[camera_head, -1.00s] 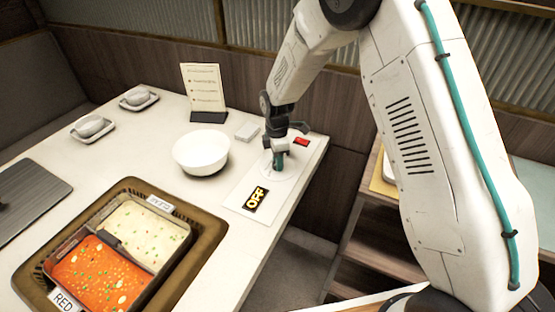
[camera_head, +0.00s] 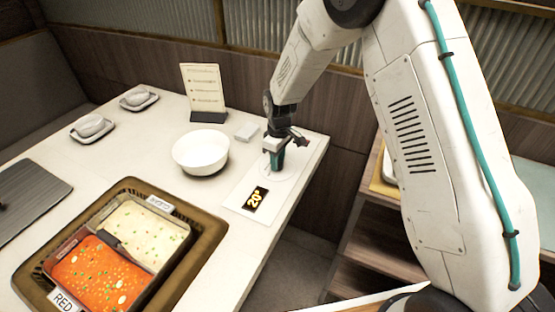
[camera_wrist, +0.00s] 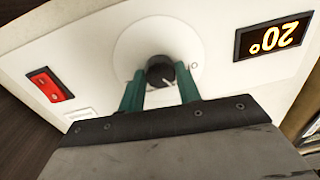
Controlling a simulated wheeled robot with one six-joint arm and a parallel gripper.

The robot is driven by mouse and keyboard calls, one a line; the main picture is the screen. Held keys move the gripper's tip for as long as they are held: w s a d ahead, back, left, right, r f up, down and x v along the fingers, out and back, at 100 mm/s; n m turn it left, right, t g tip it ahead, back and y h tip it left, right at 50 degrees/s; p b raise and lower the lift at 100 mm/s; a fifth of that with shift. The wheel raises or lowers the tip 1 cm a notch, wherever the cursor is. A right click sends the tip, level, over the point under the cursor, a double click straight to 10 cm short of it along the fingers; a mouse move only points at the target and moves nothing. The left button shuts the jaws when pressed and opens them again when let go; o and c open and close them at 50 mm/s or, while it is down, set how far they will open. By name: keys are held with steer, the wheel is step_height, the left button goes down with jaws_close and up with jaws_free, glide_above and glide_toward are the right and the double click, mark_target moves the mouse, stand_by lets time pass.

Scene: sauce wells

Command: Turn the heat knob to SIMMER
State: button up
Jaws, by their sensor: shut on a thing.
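The heat knob (camera_wrist: 160,71) is a small black knob with a white pointer line, at the centre of a round pale dial on a white panel (camera_wrist: 97,57). My gripper (camera_wrist: 160,92) is shut on the knob, one teal finger on each side. In the head view my gripper (camera_head: 276,160) points down onto the dial and hides the knob. The display (camera_wrist: 273,37) reads 20° in amber and appears upside down in the wrist view; it also shows in the head view (camera_head: 256,199). I cannot make out a SIMMER mark.
A red switch (camera_wrist: 50,85) sits on the panel. A two-part pot of red and pale broth sits in a brown-rimmed frame (camera_head: 204,240).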

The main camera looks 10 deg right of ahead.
mark_target(279, 163)
steer(key=m, duration=0.5)
steer(key=shift+m, duration=0.3)
steer(key=m, duration=0.5)
steer(key=shift+m, duration=0.3)
steer(key=o, duration=1)
steer(key=shift+c, duration=0.2)
steer(key=r, duration=0.8)
steer(key=shift+s+d, duration=0.1)
steer(key=shift+d, duration=0.1)
